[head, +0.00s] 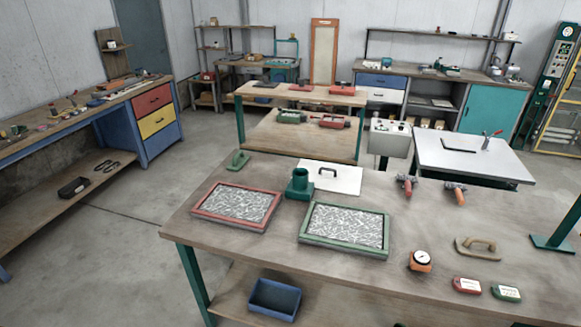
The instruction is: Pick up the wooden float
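The wooden float (476,249) lies on the right part of the near wooden workbench (300,268). It is a flat tan board with a raised, arched brown handle on top. It is in plain sight with nothing over it. An orange gauge with a white dial (420,260) stands to its left. A red box (466,285) and a green box (506,293) lie in front of it. Neither of my grippers shows in the head view.
A red-framed tray (199,218) and a green-framed tray (314,241) hold grey fibres. A green cup-like holder (299,187), white lidded panel (345,179), two orange-and-grey tools (405,184) and a green stand (548,243) are also on the bench. Bare wood surrounds the float.

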